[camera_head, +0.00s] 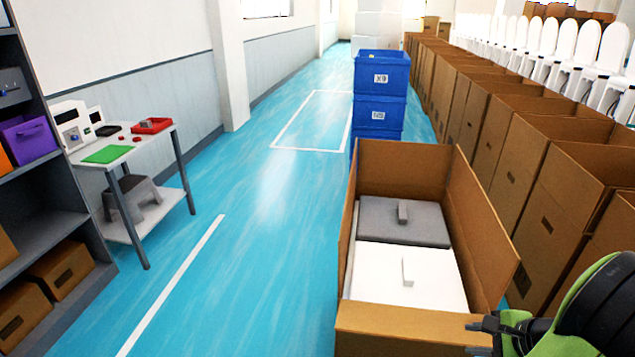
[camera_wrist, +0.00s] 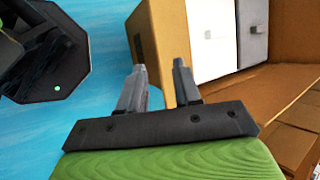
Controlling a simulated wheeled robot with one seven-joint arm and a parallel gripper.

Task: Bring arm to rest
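My gripper (camera_head: 480,338) is at the lower right in the head view, beside the near right corner of an open cardboard box (camera_head: 390,320). My green and black arm enters from the right edge in the head view. The box holds a grey block (camera_head: 375,222) and a white block (camera_head: 380,277), each with a small tab on top. The box wall (camera_wrist: 158,45) shows just beyond the fingers in the wrist view.
Blue crates (camera_head: 380,80) are stacked behind the near box. A small table (camera_head: 90,157) and shelf (camera_head: 45,205) stand left. Blue floor (camera_head: 255,250) between is clear.

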